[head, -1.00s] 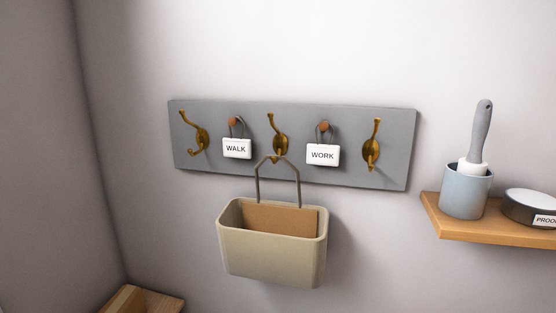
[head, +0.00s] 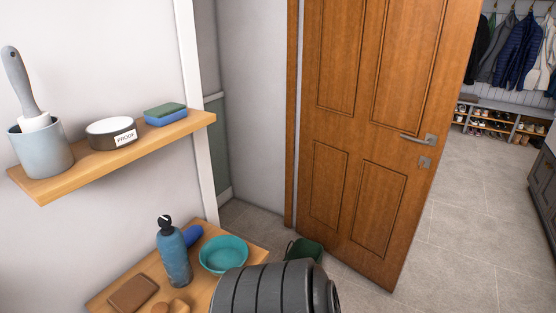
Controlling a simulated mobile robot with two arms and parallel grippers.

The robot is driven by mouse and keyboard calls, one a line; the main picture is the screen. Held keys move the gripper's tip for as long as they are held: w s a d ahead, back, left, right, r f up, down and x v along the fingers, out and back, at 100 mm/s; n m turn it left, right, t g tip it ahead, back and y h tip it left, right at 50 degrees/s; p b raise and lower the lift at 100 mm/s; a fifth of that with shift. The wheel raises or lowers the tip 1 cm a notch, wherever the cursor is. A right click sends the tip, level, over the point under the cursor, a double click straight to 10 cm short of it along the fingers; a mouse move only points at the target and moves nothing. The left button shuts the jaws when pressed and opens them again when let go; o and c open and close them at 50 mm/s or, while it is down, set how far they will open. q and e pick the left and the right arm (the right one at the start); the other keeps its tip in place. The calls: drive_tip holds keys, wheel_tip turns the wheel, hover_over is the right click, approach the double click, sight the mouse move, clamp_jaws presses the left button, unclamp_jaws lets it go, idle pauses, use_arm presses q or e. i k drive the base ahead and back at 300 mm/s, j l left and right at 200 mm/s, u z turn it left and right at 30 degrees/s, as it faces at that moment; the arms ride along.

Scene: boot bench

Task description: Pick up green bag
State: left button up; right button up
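A dark green bag-like thing (head: 309,248) with a thin dark handle shows low in the middle of the head view, near the foot of the wooden door. Its lower part is hidden behind a dark grey ribbed part, probably my arm. I cannot tell for sure whether it is a bag or a bucket. Neither gripper is in view.
A bench top (head: 258,257) holds a teal bowl (head: 224,256), a blue bottle (head: 174,254) and a brown block (head: 132,293). A wall shelf (head: 60,180) is above. The wooden door (head: 375,120) stands ajar; tiled floor (head: 455,245) is clear at right.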

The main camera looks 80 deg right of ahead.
sight(302, 248)
drive_tip(key=z, duration=3)
drive_tip(key=i+l, duration=0.15)
